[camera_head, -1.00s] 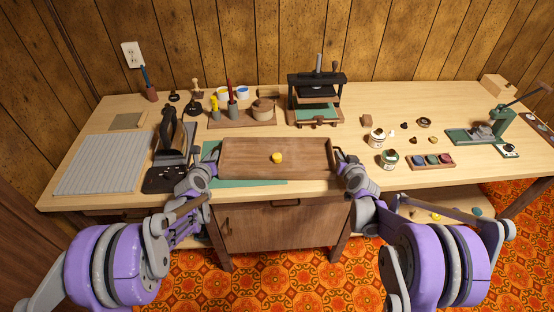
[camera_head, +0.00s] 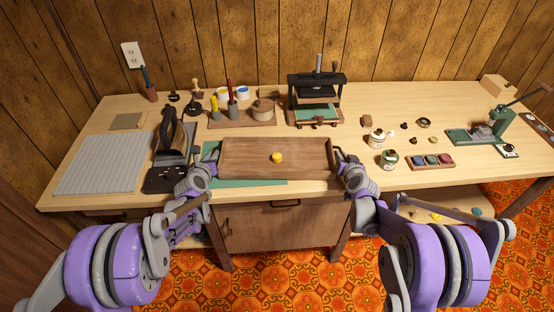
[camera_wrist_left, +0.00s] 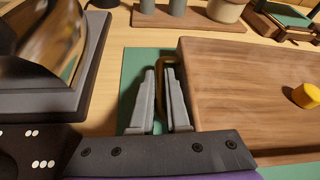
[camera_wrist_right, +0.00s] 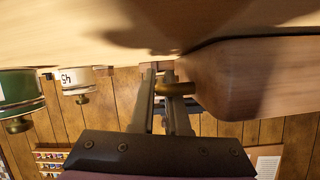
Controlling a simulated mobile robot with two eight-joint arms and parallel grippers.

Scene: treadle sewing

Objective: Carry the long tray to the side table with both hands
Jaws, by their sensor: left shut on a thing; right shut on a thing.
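The long wooden tray (camera_head: 245,160) is held near the front edge of the workbench, over a green mat (camera_head: 250,182). A small yellow thing (camera_head: 277,157) lies on it near its middle. My left gripper (camera_head: 209,156) is shut on the tray's left handle; the left wrist view shows its fingers (camera_wrist_left: 158,92) around the brass-coloured handle. My right gripper (camera_head: 340,157) is shut on the right handle (camera_wrist_right: 175,88), which shows in the right wrist view. The gap between tray and bench is hard to judge. No side table is clearly identifiable.
A black iron-like press (camera_head: 172,150) stands close on the left, beside a grey ribbed mat (camera_head: 105,163). A green-and-black press (camera_head: 317,97) stands behind. Jars (camera_head: 389,158), an ink-pad tray (camera_head: 432,161) and a green lever tool (camera_head: 490,128) are to the right. A pot rack (camera_head: 243,121) stands behind the tray.

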